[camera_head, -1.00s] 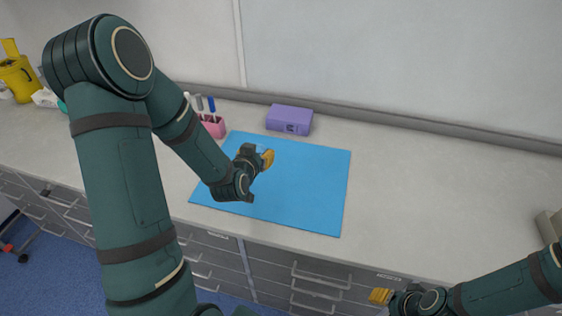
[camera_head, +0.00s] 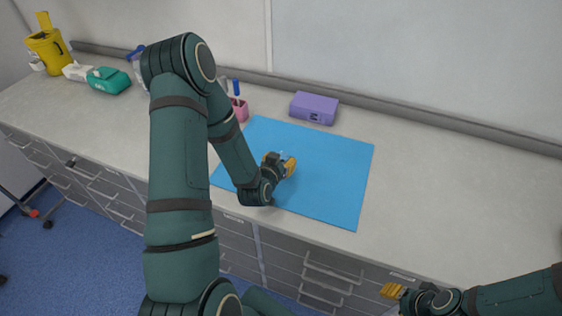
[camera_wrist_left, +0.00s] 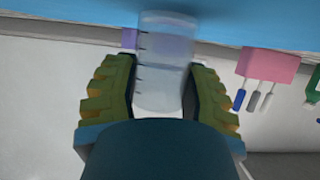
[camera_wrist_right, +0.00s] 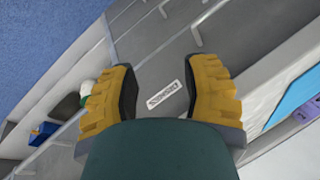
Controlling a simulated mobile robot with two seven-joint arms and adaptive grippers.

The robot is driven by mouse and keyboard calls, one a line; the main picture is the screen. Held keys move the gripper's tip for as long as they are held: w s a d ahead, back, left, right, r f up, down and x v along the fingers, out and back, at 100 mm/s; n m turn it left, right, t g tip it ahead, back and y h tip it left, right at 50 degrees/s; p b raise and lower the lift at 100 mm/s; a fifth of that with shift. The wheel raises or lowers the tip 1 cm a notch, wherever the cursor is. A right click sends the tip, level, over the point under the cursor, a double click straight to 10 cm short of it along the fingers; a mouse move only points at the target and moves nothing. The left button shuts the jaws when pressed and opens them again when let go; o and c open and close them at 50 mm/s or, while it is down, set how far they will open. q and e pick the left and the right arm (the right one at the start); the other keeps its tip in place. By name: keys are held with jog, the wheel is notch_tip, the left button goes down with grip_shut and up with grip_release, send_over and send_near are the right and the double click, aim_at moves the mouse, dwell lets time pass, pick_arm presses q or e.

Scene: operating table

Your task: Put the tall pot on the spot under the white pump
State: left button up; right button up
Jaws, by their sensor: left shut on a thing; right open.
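A clear, see-through tall pot with dark marks (camera_wrist_left: 163,60) stands between the fingers of my left gripper (camera_wrist_left: 160,85) in the left wrist view. That gripper is shut on it. In the head view my left gripper (camera_head: 280,166) is over the blue mat (camera_head: 325,185), and only a small part of the pot shows at its fingers. I cannot tell the pot's height above the mat. My right gripper (camera_wrist_right: 160,90) is open and empty, in front of the drawers. I cannot make out a white pump in any view; my left arm hides part of the counter.
A purple box (camera_head: 314,108) stands behind the mat, and a pink holder with pens (camera_head: 240,110) stands at its back left. A teal case (camera_head: 108,81), a white item (camera_head: 77,71) and a yellow bin (camera_head: 48,47) are at the far left. The counter right of the mat is clear.

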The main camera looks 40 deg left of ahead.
pick_arm(q)
jog(key=shift+f, duration=0.15)
jog(key=shift+f, duration=0.1)
jog(key=o, duration=1.2)
